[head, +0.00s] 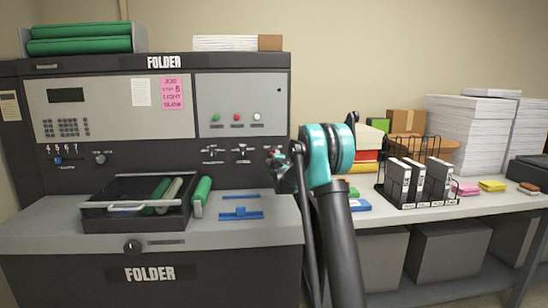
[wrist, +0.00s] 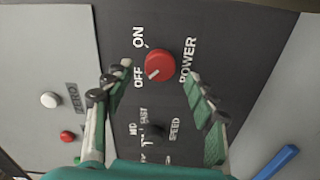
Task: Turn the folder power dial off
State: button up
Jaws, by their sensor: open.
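The red power dial (wrist: 159,65) shows in the wrist view on a dark panel, with ON, OFF and POWER printed around it. A pale mark on its face points down and left, toward the word OFF. My gripper (wrist: 157,76) is open, one finger on each side of the dial in this view, and it holds nothing. I cannot tell how far the fingertips are from the panel. In the head view my gripper (head: 275,158) is at the right end of the folder (head: 244,75); the red dial cannot be made out there.
A black speed dial (wrist: 155,131) sits below the power dial in the wrist view. A black tray (head: 105,219) with green rollers stands on the folder's shelf. At right, a table holds a wire rack (head: 380,187) and paper stacks (head: 468,130).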

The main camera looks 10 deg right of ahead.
jog(key=s, duration=0.9)
jog(key=shift+r, duration=0.15)
jog(key=s+d+f+m+g+h, duration=0.1)
jog(key=s+d+f+m+g, duration=0.15)
jog(key=s, duration=0.55)
jog(key=s+d+f+m+g+h, duration=0.1)
jog(key=s+d+f+m+h, duration=0.2)
jog(key=s, duration=0.4)
jog(key=s+d+f+m+g, duration=0.25)
jog(key=s+d+m, duration=0.2)
jog(key=s, duration=0.35)
jog(key=s+a+f+m+g+y, duration=0.1)
jog(key=s+a+f+m+g, duration=0.1)
jog(key=s+f, duration=0.4)
jog(key=s+a+f+m+g+y, duration=0.1)
jog(key=s+f, duration=0.4)
jog(key=s, duration=1.1)
jog(key=s+a+f+m+g+y, duration=0.2)
jog(key=s+f, duration=0.4)
jog(key=s, duration=0.6)
jog(key=shift+a+f+m+g, duration=0.4)
jog(key=shift+m+g, duration=0.3)
jog(key=shift+g, duration=0.5)
